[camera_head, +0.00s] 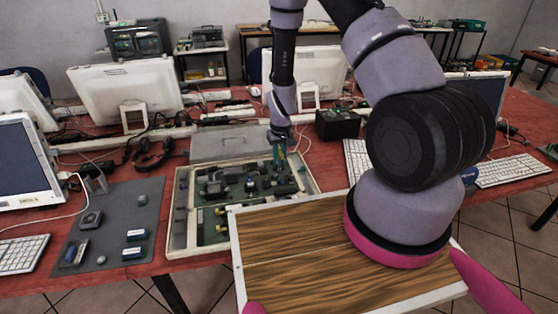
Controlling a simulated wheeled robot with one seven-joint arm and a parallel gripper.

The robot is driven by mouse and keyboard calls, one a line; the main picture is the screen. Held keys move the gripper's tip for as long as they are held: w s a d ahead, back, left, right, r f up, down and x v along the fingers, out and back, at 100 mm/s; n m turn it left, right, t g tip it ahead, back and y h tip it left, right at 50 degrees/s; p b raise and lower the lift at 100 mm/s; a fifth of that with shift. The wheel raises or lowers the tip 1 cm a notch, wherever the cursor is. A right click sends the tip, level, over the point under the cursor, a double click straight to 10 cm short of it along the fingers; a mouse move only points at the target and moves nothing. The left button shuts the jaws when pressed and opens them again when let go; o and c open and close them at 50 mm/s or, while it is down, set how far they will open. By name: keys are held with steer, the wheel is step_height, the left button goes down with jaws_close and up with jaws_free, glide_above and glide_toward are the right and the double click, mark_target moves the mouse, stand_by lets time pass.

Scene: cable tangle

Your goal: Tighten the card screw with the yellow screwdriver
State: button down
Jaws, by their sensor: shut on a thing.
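My gripper (279,138) points down over the right part of an open computer case (181,220). It is shut on a small upright teal-green piece (277,156), too small to identify for sure. The lower end of this piece is near the parts in the case, and I cannot tell whether it touches them. Inside the case lies a green board (236,187) with dark and grey parts. Two small yellow-tipped items (221,211) lie near the case's front; I cannot tell whether either is the yellow screwdriver. The card screw is too small to make out.
A grey mat (120,215) with several small parts lies left of the case. A detached cover panel (226,144) is behind it. Monitors, keyboards (512,168), a headset (153,153) and cables crowd the red table. A black box (338,124) stands behind right. My wood-topped base is in front.

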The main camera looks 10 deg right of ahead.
steer(key=shift+r, duration=3.15)
